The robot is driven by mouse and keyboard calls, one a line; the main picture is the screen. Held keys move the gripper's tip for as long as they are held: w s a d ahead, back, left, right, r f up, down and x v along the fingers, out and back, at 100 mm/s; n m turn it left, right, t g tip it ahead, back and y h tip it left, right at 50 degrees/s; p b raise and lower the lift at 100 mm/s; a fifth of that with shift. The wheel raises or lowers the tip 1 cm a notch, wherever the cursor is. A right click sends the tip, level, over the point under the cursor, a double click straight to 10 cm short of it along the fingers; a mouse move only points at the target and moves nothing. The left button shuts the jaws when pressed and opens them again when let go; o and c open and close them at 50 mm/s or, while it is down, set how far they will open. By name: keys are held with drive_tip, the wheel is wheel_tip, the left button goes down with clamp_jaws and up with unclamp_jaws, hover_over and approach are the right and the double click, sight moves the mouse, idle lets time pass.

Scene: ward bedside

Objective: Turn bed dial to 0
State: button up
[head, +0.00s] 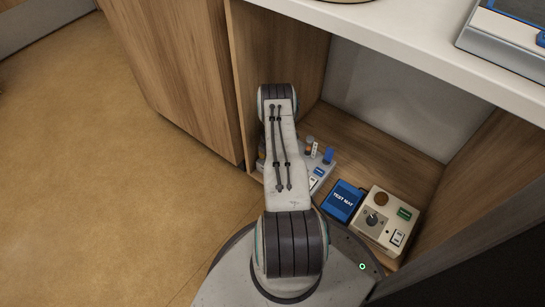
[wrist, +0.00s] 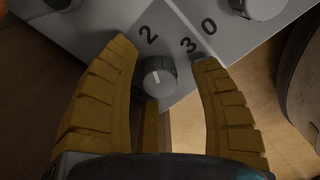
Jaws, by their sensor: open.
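In the wrist view a small round grey dial (wrist: 160,77) with a short white pointer mark sits on a grey panel (wrist: 115,22). The mark points roughly up in the picture. A 2 and a 3 are printed above the dial, and another digit at its lower left is partly hidden. A 0 is printed farther up right. My gripper (wrist: 162,57) is open, one finger on each side of the dial, with visible space between them and it. I cannot tell whether this is the bed dial. In the head view my gripper is hidden.
The wrist view shows two more knobs, at the upper left (wrist: 62,3) and upper right (wrist: 262,7). In the head view a cream box with a knob (head: 374,220) stands in the cubby beside a blue box (head: 343,200). A white shelf (head: 400,45) overhangs them.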

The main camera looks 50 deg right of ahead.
drive_tip(key=shift+c, duration=0.4)
clamp_jaws()
drive_tip(key=shift+f, duration=0.1)
drive_tip(key=shift+n+b, duration=0.75)
drive_tip(key=shift+n, duration=0.05)
drive_tip(key=n+b, duration=0.2)
drive_tip(key=n, duration=0.1)
drive_tip(key=shift+f, duration=0.1)
drive_tip(key=n+b, duration=0.2)
drive_tip(key=n, duration=0.1)
drive_tip(key=shift+n, duration=0.4)
drive_tip(key=shift+n+b, duration=0.5)
drive_tip(key=shift+n, duration=1.1)
